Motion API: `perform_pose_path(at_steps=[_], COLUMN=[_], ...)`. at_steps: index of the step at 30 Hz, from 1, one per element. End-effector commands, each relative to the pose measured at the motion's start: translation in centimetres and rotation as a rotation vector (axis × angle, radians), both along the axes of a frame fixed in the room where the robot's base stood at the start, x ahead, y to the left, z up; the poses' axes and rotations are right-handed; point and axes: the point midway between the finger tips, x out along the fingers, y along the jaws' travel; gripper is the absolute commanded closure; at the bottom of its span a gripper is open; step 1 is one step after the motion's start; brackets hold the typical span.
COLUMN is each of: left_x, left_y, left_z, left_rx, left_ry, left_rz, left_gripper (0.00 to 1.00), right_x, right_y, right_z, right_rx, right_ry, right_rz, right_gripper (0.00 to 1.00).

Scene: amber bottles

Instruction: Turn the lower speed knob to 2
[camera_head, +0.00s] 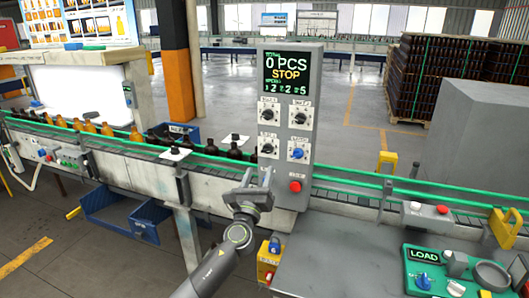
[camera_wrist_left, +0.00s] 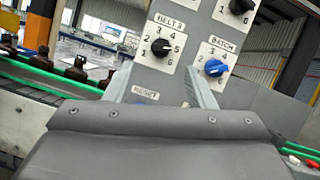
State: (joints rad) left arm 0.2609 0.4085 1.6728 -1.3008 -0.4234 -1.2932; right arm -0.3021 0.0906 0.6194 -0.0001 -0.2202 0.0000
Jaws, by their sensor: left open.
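The grey control panel (camera_head: 283,180) stands upright with a display (camera_head: 290,74) reading "0 PCS STOP" and a row of digits below. The lower black knob (camera_head: 268,149) is at the lower left of the panel. In the left wrist view this knob (camera_wrist_left: 160,47) is labelled BELT 3, with numbers around it; its exact pointer setting is too small to tell. My left gripper (camera_head: 257,178) is open and empty, below and apart from the knob. In the left wrist view its fingers (camera_wrist_left: 160,88) stand below the knob, one to each side. My right gripper is not in view.
A blue BATCH knob (camera_head: 298,153) is right of the lower knob, with two black knobs (camera_head: 268,114) (camera_head: 300,117) above. A red button (camera_head: 295,186) sits below. A conveyor with amber bottles (camera_head: 107,130) runs behind. A grey bench with a green LOAD panel (camera_head: 424,252) is at right.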

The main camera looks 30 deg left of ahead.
Motion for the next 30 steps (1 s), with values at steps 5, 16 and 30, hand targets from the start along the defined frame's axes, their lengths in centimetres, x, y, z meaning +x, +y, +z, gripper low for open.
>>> perform_pose_path(at_steps=[5, 16, 30], left_x=[3.0, 6.7, 7.0], left_y=[1.1, 2.4, 2.5], left_z=[1.4, 2.8, 2.9], left_rx=[0.0, -0.002, -0.002], left_ry=[-0.001, 0.0, 0.001], left_rz=[0.001, 0.0, 0.0], left_gripper=[0.51, 0.51, 0.64], right_x=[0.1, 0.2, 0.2], right_y=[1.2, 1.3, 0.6], right_z=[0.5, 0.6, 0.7], right_rx=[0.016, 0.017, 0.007], right_ry=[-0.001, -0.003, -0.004], right_rz=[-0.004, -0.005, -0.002], right_gripper=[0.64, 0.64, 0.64])
